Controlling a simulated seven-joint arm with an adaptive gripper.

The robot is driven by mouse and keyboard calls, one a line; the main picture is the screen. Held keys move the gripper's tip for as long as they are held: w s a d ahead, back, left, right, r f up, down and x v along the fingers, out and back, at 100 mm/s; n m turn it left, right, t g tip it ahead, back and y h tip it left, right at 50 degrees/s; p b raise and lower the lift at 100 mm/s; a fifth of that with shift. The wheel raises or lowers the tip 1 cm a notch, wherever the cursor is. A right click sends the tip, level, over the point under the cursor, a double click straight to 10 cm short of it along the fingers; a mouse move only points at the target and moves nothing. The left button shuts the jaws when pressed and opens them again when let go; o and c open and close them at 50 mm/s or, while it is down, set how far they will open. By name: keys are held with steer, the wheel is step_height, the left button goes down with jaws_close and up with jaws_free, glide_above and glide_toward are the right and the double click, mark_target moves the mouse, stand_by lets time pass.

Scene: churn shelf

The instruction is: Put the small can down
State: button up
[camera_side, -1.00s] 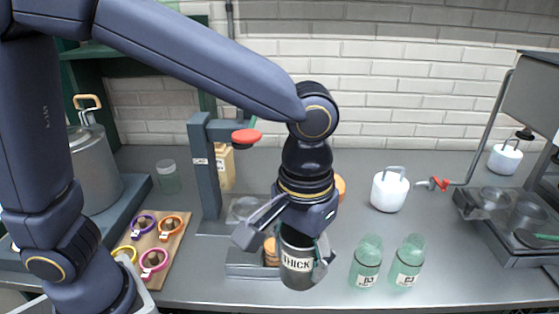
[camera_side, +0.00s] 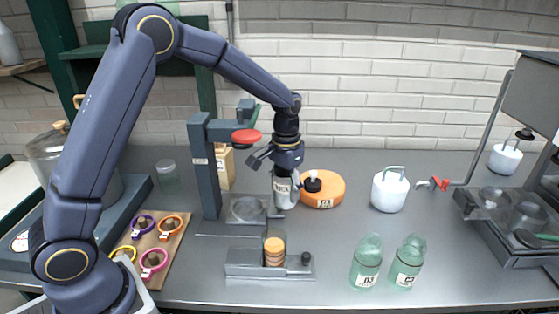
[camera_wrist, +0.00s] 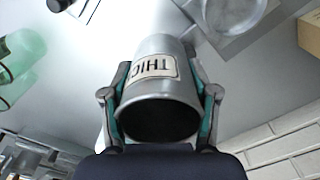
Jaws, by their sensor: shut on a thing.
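The small can is a silver-grey cylinder with a "THICK" label. In the side view the can (camera_side: 285,195) hangs roughly upright below my wrist, between the press-like stand and the orange disc. My gripper (camera_side: 284,184) is shut on its sides. In the wrist view the can (camera_wrist: 160,72) sits between both fingers of my gripper (camera_wrist: 163,100), with its dark open end towards the camera. I cannot tell whether its base touches the counter.
The stand (camera_side: 205,170) with a red knob and round plate is just left of the can. The orange disc (camera_side: 328,190) with a black-capped item is close right. A white canister (camera_side: 389,190) and two green bottles (camera_side: 366,262) stand farther right. A grey fixture (camera_side: 245,262) is in front.

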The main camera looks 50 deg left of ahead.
steer(key=shift+w+a+f, duration=0.1)
steer(key=shift+w+a, duration=0.1)
steer(key=shift+a, duration=0.2)
steer(key=shift+n, duration=0.4)
steer(key=w+n, duration=0.1)
steer(key=w, duration=0.1)
steer(key=w+r+n, duration=0.1)
steer(key=w, duration=0.1)
steer(key=w+r+n, duration=0.1)
steer(key=shift+w+d+r+n, duration=0.1)
steer(key=shift+w+d+n, duration=0.3)
steer(key=f, duration=0.6)
steer(key=shift+w+d, duration=0.15)
steer(key=shift+w, duration=0.1)
steer(key=shift+f, duration=2.25)
steer(key=shift+f, duration=0.15)
steer(key=o, duration=1.2)
